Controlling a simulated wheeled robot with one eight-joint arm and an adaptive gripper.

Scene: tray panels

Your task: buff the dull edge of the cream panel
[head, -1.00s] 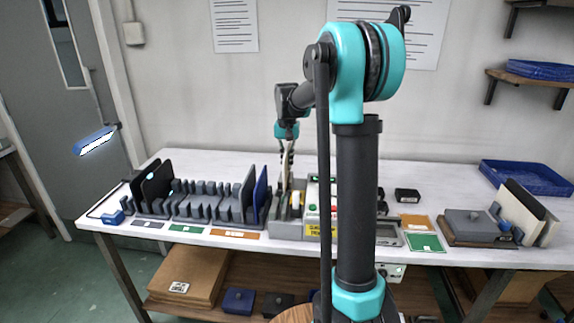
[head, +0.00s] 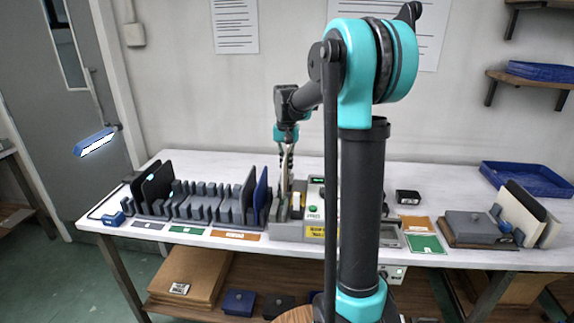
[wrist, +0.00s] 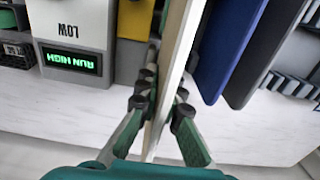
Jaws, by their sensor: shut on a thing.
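My gripper (wrist: 158,115) is shut on the cream panel (wrist: 177,62), with finger pads against both faces; the panel stands on edge and is seen nearly edge-on in the wrist view. In the head view my gripper (head: 286,150) is above the left part of the grey buffing machine (head: 290,230), holding the narrow upright panel (head: 284,178). The machine's lit display (wrist: 72,60) reads "RUN HIGH" upside down, beside a "LOW" label. Whether the panel's lower edge touches the machine is hidden.
A grey slotted rack (head: 200,207) with dark panels and a blue panel (head: 262,194) stands close left of the machine. At right are a blue tray (head: 525,180), a grey block (head: 478,224) and another cream panel (head: 522,218) in a stand. Bare tabletop lies behind the rack.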

